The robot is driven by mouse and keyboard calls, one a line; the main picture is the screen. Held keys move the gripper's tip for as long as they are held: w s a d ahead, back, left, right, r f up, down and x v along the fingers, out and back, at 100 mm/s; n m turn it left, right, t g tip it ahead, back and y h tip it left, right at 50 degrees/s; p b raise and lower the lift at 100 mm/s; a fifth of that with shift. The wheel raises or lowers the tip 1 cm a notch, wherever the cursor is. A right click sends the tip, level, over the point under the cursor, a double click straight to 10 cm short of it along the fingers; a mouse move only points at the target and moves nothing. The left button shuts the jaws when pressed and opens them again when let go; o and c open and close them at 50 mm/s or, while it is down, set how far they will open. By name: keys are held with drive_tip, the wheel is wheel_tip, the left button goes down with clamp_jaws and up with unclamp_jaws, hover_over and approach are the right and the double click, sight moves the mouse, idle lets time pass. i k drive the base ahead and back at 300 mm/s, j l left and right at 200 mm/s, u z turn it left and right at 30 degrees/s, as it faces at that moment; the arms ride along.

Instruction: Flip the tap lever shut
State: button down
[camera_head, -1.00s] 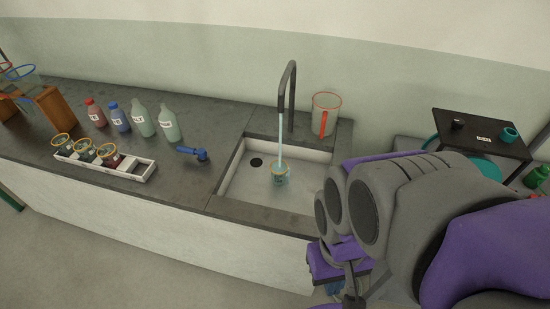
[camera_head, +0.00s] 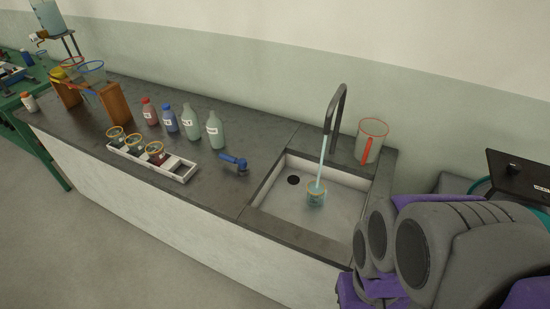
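The blue tap lever (camera_head: 234,161) stands on the dark counter just left of the sink, its handle pointing left. The dark gooseneck tap (camera_head: 340,105) rises behind the sink, and a stream of water (camera_head: 321,160) falls from it. My arm fills the lower right of the picture, well right of the lever. My gripper's fingers cannot be made out.
A white rack (camera_head: 150,162) with several small beakers sits left of the lever. Several bottles (camera_head: 190,121) stand behind it. A red-rimmed jug (camera_head: 371,139) stands right of the tap. The sink (camera_head: 345,210) opens between lever and my arm. Counter around the lever is clear.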

sight(242, 163)
drive_tip(key=i+j+z, duration=0.1)
drive_tip(key=j+z, duration=0.3)
drive_tip(key=j, duration=0.65)
drive_tip(key=k+j+z, duration=0.1)
drive_tip(key=j+z, duration=0.25)
drive_tip(key=j, duration=0.7)
